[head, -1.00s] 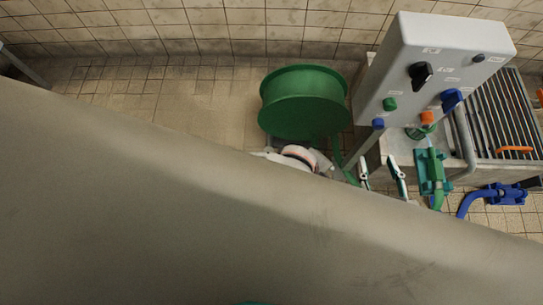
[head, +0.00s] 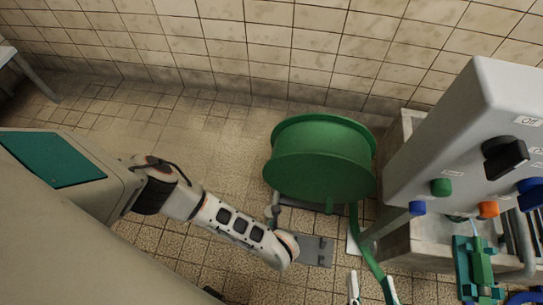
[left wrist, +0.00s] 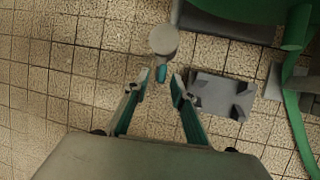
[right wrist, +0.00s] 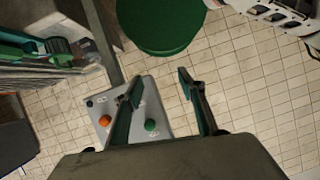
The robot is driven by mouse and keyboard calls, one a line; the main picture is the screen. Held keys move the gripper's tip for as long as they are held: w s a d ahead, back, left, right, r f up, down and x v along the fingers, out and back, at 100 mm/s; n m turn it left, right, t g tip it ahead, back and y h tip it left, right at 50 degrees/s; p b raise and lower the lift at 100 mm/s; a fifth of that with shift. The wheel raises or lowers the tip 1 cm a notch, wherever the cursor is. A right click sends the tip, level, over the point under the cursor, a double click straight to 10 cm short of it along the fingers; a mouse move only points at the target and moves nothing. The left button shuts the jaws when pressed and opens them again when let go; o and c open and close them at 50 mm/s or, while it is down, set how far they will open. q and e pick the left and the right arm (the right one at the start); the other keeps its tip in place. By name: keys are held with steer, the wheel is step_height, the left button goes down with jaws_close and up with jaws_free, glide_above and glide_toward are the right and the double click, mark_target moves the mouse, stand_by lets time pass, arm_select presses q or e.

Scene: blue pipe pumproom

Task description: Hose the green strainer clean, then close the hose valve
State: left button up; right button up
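A green nozzle (head: 482,262) lies in a teal cradle beside the grey control box, with a pale blue streak like water at its upper end. I cannot clearly make out the strainer; the box hides much of the sink. A grey round-ended fitting (left wrist: 163,40) stands by the green hose reel (head: 318,165); it may be the hose valve, and also shows in the head view (head: 275,210). My left gripper (left wrist: 162,80) is open and empty, just short of this fitting.
The grey control box (head: 460,130) with a black rotary switch and coloured buttons overhangs the sink at right. A green hose (head: 365,245) runs down from the reel. A grey bracketed plate (left wrist: 222,95) lies right of my left gripper. Tiled floor is open at left.

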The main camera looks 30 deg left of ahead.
arm_select(q)
steer(key=x, duration=0.1)
steer(key=b+x, duration=0.1)
steer(key=x, duration=0.2)
steer(key=shift+s+f+b, duration=0.25)
steer(key=shift+b, duration=0.1)
steer(key=shift+w+r, duration=0.1)
steer(key=shift+w, duration=0.1)
arm_select(e)
steer(key=a+m, duration=0.1)
steer(key=s+a+f+m, duration=0.1)
steer(key=a, duration=0.1)
steer(key=shift+s+m+y, duration=0.2)
steer(key=shift+m+y, duration=0.1)
arm_select(q)
jaws_close()
steer(key=shift+w+a+r+h+p, duration=0.1)
steer(key=shift+a+r+h+p, duration=0.15)
steer(key=shift+h+p, duration=0.7)
steer(key=shift+d+f+t+p, duration=0.15)
steer(key=shift+t+p, duration=0.15)
steer(key=shift+p, duration=0.15)
steer(key=shift+s+f+h, duration=0.15)
steer(key=shift+s+h, duration=0.1)
arm_select(e)
steer(key=d+n, duration=0.1)
steer(key=w+d+n, duration=0.1)
steer(key=d+r+n+h, duration=0.1)
steer(key=d, duration=0.1)
steer(key=shift+w, duration=0.3)
